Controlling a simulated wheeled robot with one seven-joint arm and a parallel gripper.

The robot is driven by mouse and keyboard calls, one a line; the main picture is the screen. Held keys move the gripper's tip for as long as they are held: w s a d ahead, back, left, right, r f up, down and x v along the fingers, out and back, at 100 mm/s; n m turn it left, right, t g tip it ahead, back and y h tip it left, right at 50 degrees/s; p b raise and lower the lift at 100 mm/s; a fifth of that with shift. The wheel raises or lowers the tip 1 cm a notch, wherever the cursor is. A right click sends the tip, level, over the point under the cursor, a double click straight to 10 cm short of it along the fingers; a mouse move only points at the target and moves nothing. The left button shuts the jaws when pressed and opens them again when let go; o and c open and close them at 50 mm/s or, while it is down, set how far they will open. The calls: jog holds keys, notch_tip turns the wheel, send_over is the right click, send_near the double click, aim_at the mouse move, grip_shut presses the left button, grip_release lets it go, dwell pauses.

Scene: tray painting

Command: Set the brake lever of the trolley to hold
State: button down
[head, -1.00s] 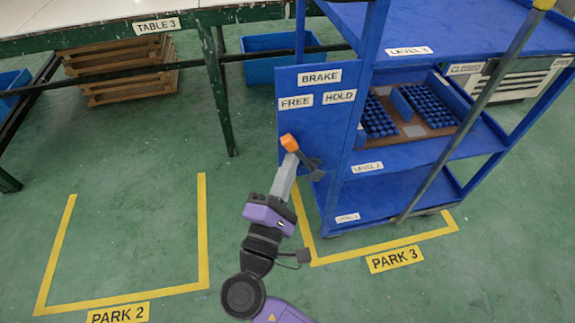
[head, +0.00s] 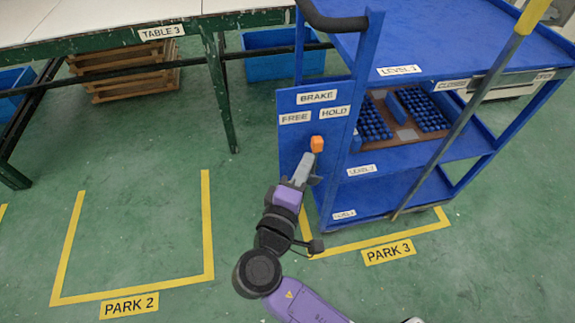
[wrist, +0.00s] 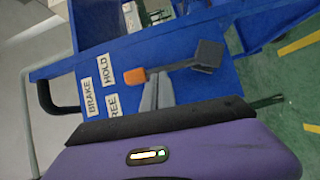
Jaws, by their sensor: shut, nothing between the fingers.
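The blue trolley (head: 405,160) stands in the PARK 3 bay. Its brake panel (head: 292,158) has a BRAKE label with FREE on the left and HOLD on the right. The brake lever's orange knob (head: 317,144) is below the HOLD label in the head view. In the wrist view the orange knob (wrist: 135,76) joins a grey arm that runs to a dark block (wrist: 208,56). My gripper (head: 304,160) is shut and empty, with its fingertips right by the lever just below the knob. Whether they touch the lever I cannot tell. The fingers also show in the wrist view (wrist: 157,88).
The trolley's shelves carry a tray with blue parts (head: 405,131). TABLE 3 (head: 120,45) stands at the upper left with pallets and a blue bin beneath. The yellow-marked PARK 2 bay (head: 208,225) is empty floor.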

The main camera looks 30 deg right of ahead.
jog(key=shift+s+d+r+m+g+y+p, duration=0.1)
jog(key=shift+s+d+m+g+y+p, duration=0.1)
jog(key=shift+d+m+y+p, duration=0.45)
jog(key=shift+s+d+m+g+y+p, duration=0.15)
jog(key=shift+d+m+y+p, duration=0.2)
jog(key=shift+d+m+p, duration=0.45)
jog(key=shift+s+d+r+m+g+y+p, duration=0.1)
jog(key=shift+s+d+m+g+y+p, duration=0.1)
jog(key=shift+d+m+y+p, duration=0.55)
jog(key=shift+a+f, duration=0.1)
jog(key=shift+a, duration=0.1)
